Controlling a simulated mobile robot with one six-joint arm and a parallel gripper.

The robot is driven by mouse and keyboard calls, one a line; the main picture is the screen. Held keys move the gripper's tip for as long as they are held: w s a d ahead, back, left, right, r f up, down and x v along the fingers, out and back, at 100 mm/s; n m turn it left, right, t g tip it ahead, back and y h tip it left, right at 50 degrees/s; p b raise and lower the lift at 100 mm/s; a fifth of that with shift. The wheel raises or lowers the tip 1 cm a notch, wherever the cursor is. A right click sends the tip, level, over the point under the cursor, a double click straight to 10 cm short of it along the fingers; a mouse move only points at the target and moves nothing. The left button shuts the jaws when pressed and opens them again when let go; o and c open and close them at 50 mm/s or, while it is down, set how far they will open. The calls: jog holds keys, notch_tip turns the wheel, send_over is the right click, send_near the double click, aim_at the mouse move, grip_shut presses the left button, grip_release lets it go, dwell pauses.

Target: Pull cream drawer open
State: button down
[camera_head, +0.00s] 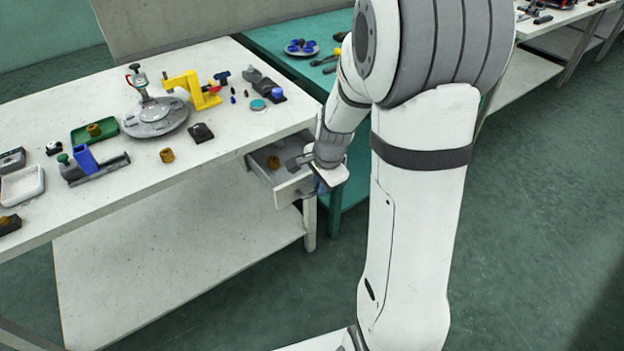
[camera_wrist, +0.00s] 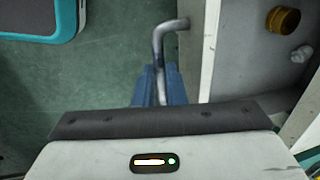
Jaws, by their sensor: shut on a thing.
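The cream drawer (camera_head: 287,194) sits under the right end of the white table and stands partly open. Its front panel (camera_wrist: 209,60) and part of its inside show in the wrist view. A bent grey bar handle (camera_wrist: 168,28) stands out from the front. My gripper (camera_wrist: 160,86) has its blue fingers shut around the handle; the lower part of the handle and the fingertips' full grip are partly hidden by my wrist. In the head view my gripper (camera_head: 320,187) is at the drawer front, mostly hidden behind my wrist.
A brass cylinder (camera_wrist: 282,19) and a small white piece (camera_wrist: 302,54) lie in the drawer. The white table (camera_head: 110,195) holds several parts. A teal bench (camera_head: 285,40) stands behind to the right. Green floor (camera_head: 540,200) is clear at right.

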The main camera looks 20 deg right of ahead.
jog(key=shift+s+d, duration=0.3)
jog(key=shift+s, duration=0.55)
jog(key=c, duration=1.5)
grip_release()
jog(key=shift+s+d+r+p, duration=0.1)
jog(key=shift+s+r+p, duration=0.15)
jog(key=shift+r, duration=1.05)
jog(key=shift+s+d+r+p, duration=0.1)
jog(key=shift+s+r+p, duration=0.15)
jog(key=shift+r, duration=1)
jog(key=shift+s+d+r+p, duration=0.15)
jog(key=shift+r+p, duration=0.15)
jog(key=shift+r, duration=1)
jog(key=shift+a, duration=0.1)
